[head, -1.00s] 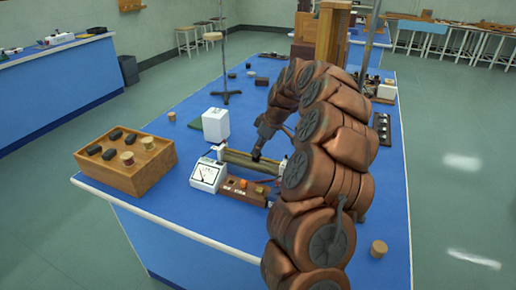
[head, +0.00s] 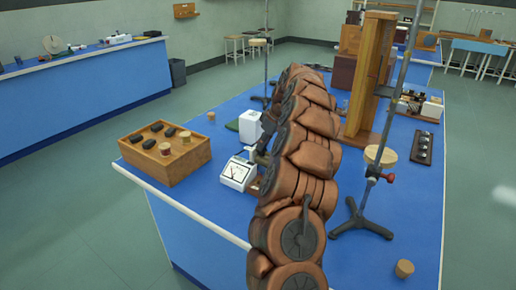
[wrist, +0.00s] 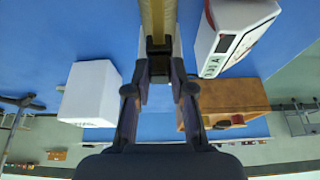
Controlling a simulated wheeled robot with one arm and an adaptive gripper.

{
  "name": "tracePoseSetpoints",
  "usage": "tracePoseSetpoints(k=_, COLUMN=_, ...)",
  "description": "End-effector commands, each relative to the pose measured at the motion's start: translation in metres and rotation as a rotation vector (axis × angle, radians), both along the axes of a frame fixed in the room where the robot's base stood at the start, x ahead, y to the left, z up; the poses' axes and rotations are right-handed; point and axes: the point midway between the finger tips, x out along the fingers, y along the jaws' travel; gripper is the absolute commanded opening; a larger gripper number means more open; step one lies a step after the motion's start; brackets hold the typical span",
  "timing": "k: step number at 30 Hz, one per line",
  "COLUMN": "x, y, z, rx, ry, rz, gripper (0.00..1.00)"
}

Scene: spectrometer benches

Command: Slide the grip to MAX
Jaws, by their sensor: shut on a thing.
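My gripper (wrist: 159,72) is shut on the small black grip (wrist: 158,46) in the wrist view. The grip sits at the lower visible end of the yellowish rheostat tube (wrist: 158,14), which runs up out of the picture. In the head view my arm hides most of the rheostat and the grip. Only a pale end piece (head: 251,154) shows between the meter and the white box. The white meter (head: 238,173) stands left of my arm; it also shows at right in the wrist view (wrist: 232,40). No MAX mark is legible.
A white box (head: 250,126) stands behind the meter and shows at left in the wrist view (wrist: 90,92). A wooden tray (head: 165,170) with black pieces and spools is at left. A stand (head: 361,215) and a cork (head: 404,268) are right of my arm.

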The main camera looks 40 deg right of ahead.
Motion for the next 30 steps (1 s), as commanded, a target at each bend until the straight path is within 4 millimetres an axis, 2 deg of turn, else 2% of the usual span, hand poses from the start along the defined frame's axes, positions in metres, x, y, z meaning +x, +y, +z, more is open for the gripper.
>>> tracePoseSetpoints(k=5, x=0.0004, y=-0.0082, z=0.0004, rx=0.0, ry=0.0, rz=-0.017, gripper=0.0)
tracePoseSetpoints(k=14, x=0.0026, y=-0.0066, z=0.0013, rx=-0.001, ry=-0.003, rz=-0.016, gripper=0.0)
tracePoseSetpoints(k=15, x=0.0029, y=-0.0064, z=0.0013, rx=-0.001, ry=-0.003, rz=-0.016, gripper=0.26)
tracePoseSetpoints(k=21, x=0.0016, y=-0.0075, z=0.0008, rx=-0.001, ry=-0.001, rz=-0.017, gripper=0.46)
tracePoseSetpoints(k=30, x=0.0003, y=-0.0083, z=0.0006, rx=0.0, ry=0.0, rz=-0.017, gripper=0.48)
